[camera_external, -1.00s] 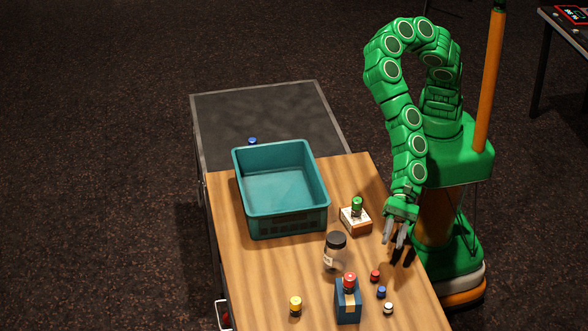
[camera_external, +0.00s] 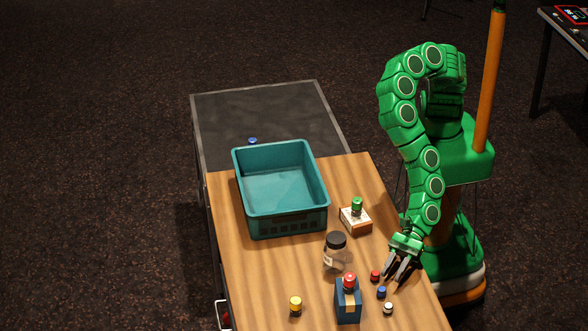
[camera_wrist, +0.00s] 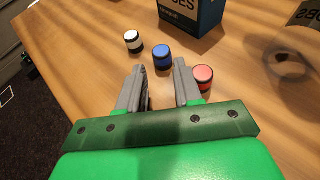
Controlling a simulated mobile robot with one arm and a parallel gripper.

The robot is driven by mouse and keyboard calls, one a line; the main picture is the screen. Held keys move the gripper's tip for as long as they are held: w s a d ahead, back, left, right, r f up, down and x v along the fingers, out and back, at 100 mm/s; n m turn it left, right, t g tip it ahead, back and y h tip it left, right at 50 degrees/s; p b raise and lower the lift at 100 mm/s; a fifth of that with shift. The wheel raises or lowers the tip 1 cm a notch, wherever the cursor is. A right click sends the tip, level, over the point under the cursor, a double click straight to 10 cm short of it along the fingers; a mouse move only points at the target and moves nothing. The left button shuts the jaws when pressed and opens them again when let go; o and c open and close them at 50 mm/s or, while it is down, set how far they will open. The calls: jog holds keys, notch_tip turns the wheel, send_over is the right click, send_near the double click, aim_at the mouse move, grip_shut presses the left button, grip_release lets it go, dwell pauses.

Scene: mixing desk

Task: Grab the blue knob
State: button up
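A small blue knob (camera_external: 381,292) stands on the wooden desk between a red knob (camera_external: 375,275) and a white knob (camera_external: 388,308). My gripper (camera_external: 394,275) hangs just above the desk near it, fingers pointing down and apart. In the wrist view the blue knob (camera_wrist: 163,57) shows just past the gap between the open fingertips (camera_wrist: 159,70), with nothing between the fingers. The red knob (camera_wrist: 203,78) is beside the right finger and the white knob (camera_wrist: 133,40) is beyond the left one. Another small blue object (camera_external: 252,141) lies on the dark surface behind the bin.
A blue box (camera_external: 348,304) with a red-topped piece on it stands close beside the knobs. A dark-lidded jar (camera_external: 335,252), a white-orange box (camera_external: 356,220) with a green top, and a yellow knob (camera_external: 295,306) are nearby. A teal bin (camera_external: 322,218) stands farther back.

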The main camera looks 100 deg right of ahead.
aim_at(383, 287)
jog(key=shift+x, duration=2.65)
jog(key=shift+w+r, duration=0.1)
grip_shut()
notch_tip(383, 287, up, 10)
